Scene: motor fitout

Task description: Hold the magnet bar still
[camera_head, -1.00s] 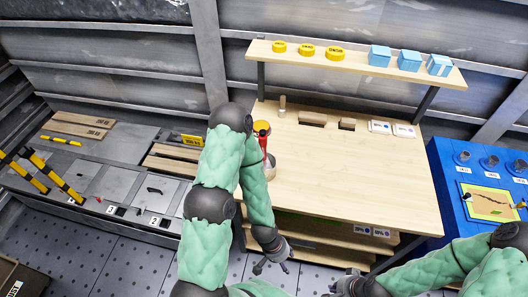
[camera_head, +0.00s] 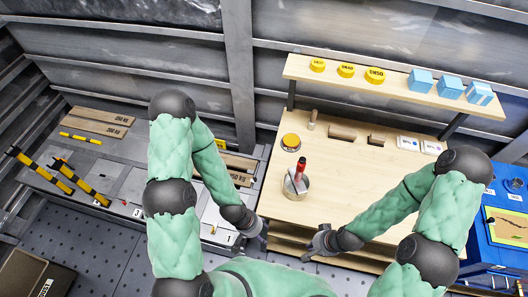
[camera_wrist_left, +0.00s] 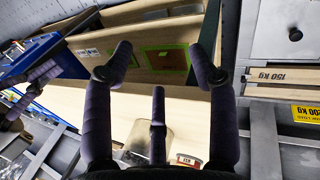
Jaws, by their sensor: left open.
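I cannot make out a magnet bar for certain in either view. A red-handled tool (camera_head: 300,168) stands in a round metal cup (camera_head: 297,186) at the front left of the wooden bench (camera_head: 355,190). My left gripper (camera_head: 260,240) is just off the bench's front left corner, in front of the cup. In the left wrist view it is open and empty (camera_wrist_left: 160,62), its fingers spread. My right gripper (camera_head: 314,245) is at the bench's front edge, to the right of my left one. Its fingers are too small to judge.
A yellow-topped round item (camera_head: 291,141) and small wooden blocks (camera_head: 343,132) stand at the bench's back. The shelf (camera_head: 395,85) above holds yellow discs and blue boxes (camera_head: 450,86). A grey counter (camera_head: 120,165) is at left, a blue cabinet (camera_head: 505,240) at right. The bench's middle is clear.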

